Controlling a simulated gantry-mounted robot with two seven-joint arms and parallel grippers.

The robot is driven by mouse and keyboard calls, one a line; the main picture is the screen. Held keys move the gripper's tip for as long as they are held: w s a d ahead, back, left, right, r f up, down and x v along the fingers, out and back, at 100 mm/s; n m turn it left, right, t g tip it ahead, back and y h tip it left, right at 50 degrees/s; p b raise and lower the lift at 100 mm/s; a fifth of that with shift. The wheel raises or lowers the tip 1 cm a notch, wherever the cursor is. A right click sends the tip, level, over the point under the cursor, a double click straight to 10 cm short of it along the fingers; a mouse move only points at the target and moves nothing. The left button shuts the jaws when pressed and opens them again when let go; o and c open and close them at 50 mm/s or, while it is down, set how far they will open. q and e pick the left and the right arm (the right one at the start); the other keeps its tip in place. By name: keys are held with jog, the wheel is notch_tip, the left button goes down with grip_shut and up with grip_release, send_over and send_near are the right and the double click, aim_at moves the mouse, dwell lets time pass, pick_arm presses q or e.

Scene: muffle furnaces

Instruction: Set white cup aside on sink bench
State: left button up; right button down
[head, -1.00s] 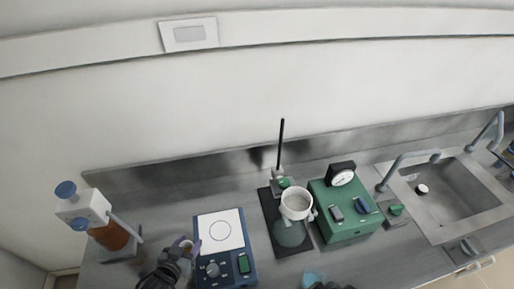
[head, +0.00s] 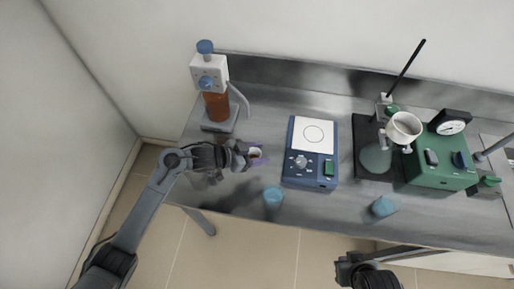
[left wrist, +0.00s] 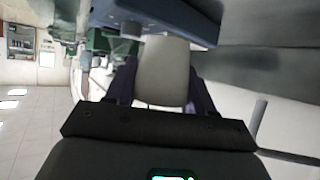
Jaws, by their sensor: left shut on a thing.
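The white cup (head: 256,152) is between the purple fingers of my left gripper (head: 254,155), over the left part of the steel bench. In the left wrist view the pale cup (left wrist: 163,72) fills the space between the two purple fingers (left wrist: 160,88), and the gripper is shut on it. In the head view the gripper hides part of the cup. My right gripper (head: 346,268) is at the bottom, in front of the bench edge; its fingers are too small and dark to read. Only a sliver of the sink (head: 499,148) shows at the right edge.
A bottle dispenser with amber liquid (head: 216,105) stands at the back left. A blue hotplate (head: 311,170) is right of the held cup. Two blue beakers (head: 272,198) (head: 384,206) are near the front. A stand with a white pot (head: 403,128) and a green gauge box (head: 443,165) are on the right.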

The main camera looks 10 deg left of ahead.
pick_arm(q)
send_over(232, 185)
notch_tip(232, 185, down, 6)
jog(key=shift+d+f+p, duration=0.1)
jog(key=shift+p, duration=0.2)
jog(key=shift+f, duration=2)
pick_arm(e)
jog(key=shift+s+a, duration=0.3)
jog(key=shift+a, duration=0.1)
pick_arm(q)
jog(key=shift+f+b, duration=0.15)
jog(key=shift+b, duration=0.2)
jog(key=o, duration=0.7)
jog(key=shift+o, duration=0.2)
pick_arm(e)
jog(key=shift+f, duration=0.1)
